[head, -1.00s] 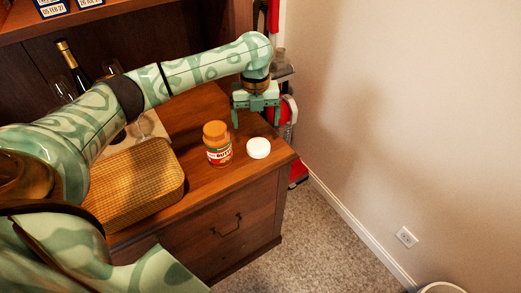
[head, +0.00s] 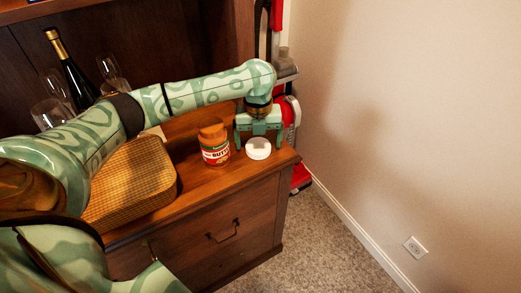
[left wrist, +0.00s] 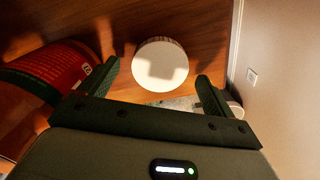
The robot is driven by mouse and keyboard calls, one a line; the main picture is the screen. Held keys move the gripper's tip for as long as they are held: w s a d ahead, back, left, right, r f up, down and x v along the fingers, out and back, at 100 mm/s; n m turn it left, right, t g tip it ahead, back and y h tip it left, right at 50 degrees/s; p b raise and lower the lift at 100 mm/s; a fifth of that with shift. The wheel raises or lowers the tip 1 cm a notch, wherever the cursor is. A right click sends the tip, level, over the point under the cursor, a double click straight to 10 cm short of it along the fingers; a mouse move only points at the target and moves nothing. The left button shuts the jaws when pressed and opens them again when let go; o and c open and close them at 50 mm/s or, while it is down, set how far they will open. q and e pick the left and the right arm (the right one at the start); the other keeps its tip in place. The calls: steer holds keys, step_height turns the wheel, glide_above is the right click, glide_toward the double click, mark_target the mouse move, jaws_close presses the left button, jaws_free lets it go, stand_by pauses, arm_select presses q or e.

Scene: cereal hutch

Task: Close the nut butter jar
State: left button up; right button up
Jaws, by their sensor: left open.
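The nut butter jar (head: 215,150) stands upright and lidless on the wooden cabinet top, with a red label and brown contents. Its white lid (head: 258,148) lies flat on the wood just right of it, apart from the jar. My left gripper (head: 258,143) is open, pointing down at the lid, one finger on each side of it in the head view. In the left wrist view the lid (left wrist: 160,64) sits beyond and between the open fingertips, with no contact visible. The jar's red side (left wrist: 50,68) shows close outside the left finger. My right gripper is not seen.
A woven basket (head: 130,185) stands left of the jar, under my left arm. A dark bottle (head: 72,70) and glasses stand behind at the left. The cabinet's right edge is close to the lid, with a red appliance (head: 299,176) beyond it.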

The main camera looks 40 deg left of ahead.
mark_target(258, 146)
arm_select(q)
steer(key=shift+f, duration=0.85)
steer(key=shift+r, duration=0.25)
steer(key=c, duration=1)
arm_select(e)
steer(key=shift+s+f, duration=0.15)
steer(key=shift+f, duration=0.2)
arm_select(q)
steer(key=shift+r, duration=0.1)
steer(key=shift+c, duration=0.2)
step_height(258, 146, up, 10)
steer(key=p, duration=0.5)
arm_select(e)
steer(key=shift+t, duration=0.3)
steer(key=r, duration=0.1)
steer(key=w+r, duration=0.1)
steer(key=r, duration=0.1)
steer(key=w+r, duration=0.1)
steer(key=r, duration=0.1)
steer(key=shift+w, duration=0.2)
